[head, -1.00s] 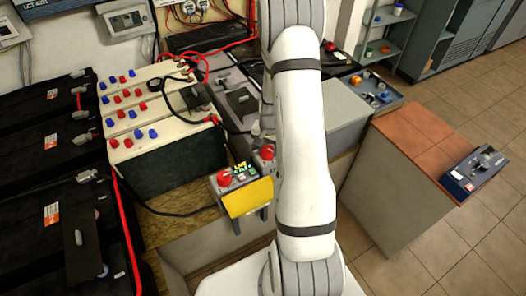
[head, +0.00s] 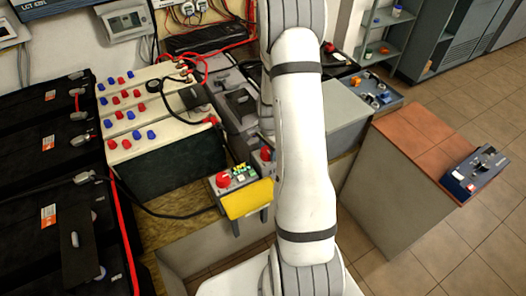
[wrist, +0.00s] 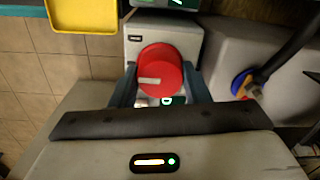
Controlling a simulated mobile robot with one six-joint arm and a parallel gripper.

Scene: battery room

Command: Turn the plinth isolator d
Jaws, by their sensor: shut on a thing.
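A round red knob (wrist: 170,57) with a pale bar mark pointing left sits on a light grey box (wrist: 190,32) in the wrist view. My gripper (wrist: 160,80) has a finger on each side of the knob and is shut on it. A small dark label with a pale character (wrist: 167,101) shows just below the knob, partly hidden by my gripper. In the head view, a red knob (head: 266,153) stands beside my arm, partly covered. My arm hides the gripper there. I cannot read which letter the held isolator bears.
Another red knob (head: 222,180) stands on a box with a yellow front (head: 247,199), close to the left. Batteries with red and blue caps (head: 130,113) and cables are further left. A brown-topped counter (head: 420,140) stands at right; tiled floor is open beyond it.

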